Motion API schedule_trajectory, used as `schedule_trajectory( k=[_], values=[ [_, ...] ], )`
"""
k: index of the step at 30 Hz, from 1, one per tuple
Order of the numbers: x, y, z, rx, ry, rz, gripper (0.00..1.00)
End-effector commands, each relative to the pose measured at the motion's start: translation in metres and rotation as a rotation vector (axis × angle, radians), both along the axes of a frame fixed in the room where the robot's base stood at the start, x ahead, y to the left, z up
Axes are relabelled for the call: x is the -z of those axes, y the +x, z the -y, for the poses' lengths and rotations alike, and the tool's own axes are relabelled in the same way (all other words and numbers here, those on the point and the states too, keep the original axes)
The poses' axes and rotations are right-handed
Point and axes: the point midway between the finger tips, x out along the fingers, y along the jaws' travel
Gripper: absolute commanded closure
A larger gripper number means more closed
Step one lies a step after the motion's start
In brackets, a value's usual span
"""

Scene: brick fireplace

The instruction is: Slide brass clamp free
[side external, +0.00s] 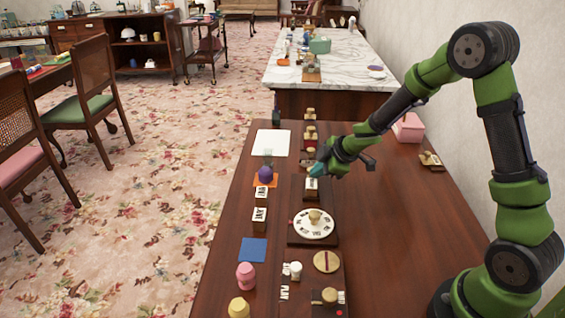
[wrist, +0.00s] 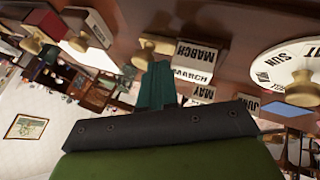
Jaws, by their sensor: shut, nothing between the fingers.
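Several brass-coloured pieces are in view, and I cannot tell for sure which one is the clamp. In the wrist view a brass piece (wrist: 153,46) sits beside a white block marked MARCH (wrist: 202,56), just beyond my fingertips. My gripper (wrist: 157,78) is shut and empty, its dark teal fingers together. Whether the fingertips touch the brass piece is unclear. In the side view my gripper (side external: 316,169) is low over the wooden table, right above a white lettered block (side external: 311,187). The arm hides part of that spot.
A round white dial (side external: 313,224) with a brass knob lies in front of the gripper. A pink box (side external: 408,128) is behind. The table's right-centre is clear.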

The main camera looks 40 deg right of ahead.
Motion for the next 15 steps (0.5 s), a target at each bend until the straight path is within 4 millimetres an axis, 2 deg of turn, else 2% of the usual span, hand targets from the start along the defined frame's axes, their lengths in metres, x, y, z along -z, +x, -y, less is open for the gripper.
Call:
schedule_trajectory(
  k=[9, 15],
  values=[
    [0.0, 0.014, 0.014, 0.0, 0.0, 0.0, 1.0],
    [0.0, 0.014, 0.014, 0.001, 0.001, 0.0, 1.0]
  ],
)
